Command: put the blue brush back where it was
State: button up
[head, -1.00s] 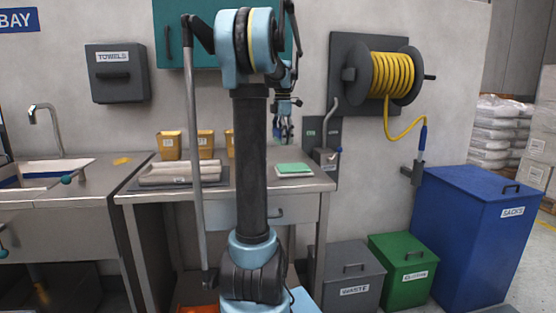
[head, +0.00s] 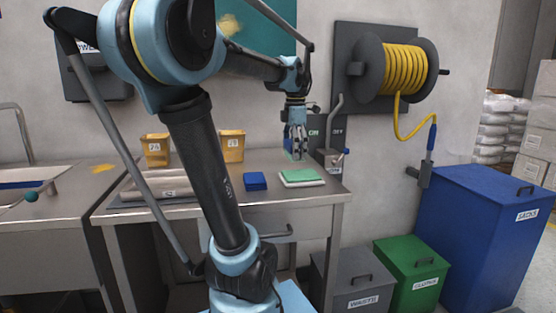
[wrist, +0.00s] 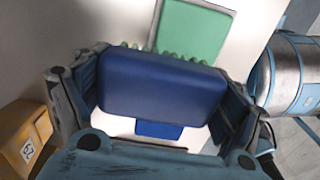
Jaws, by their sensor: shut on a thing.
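The blue brush is between the fingers of my gripper (head: 297,150). In the wrist view, my gripper (wrist: 160,95) is shut on the blue brush (wrist: 162,82), whose wide blue body spans the jaws. Green bristles show along its far edge. My gripper is over the back right of the metal bench (head: 330,193), behind the green pad. I cannot tell the exact gap to the bench. The brush's former place is not clear from these frames.
A green pad on a white base (head: 302,176) and a blue block (head: 255,181) lie on the bench. A grey tray of rolls (head: 165,187) and yellow bins (head: 231,146) are left. A grey lever fixture (head: 330,155) stands close right of my gripper.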

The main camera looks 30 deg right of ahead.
send_near(281, 160)
jog(key=s, duration=0.1)
jog(key=shift+w+d, duration=0.15)
jog(key=shift+w, duration=0.4)
jog(key=shift+s+f, duration=0.2)
jog(key=shift+f, duration=2.9)
jog(key=shift+w+f, duration=0.2)
jog(key=shift+f, duration=0.15)
jog(key=shift+f, duration=0.1)
jog(key=o, duration=0.9)
jog(key=shift+c, duration=0.2)
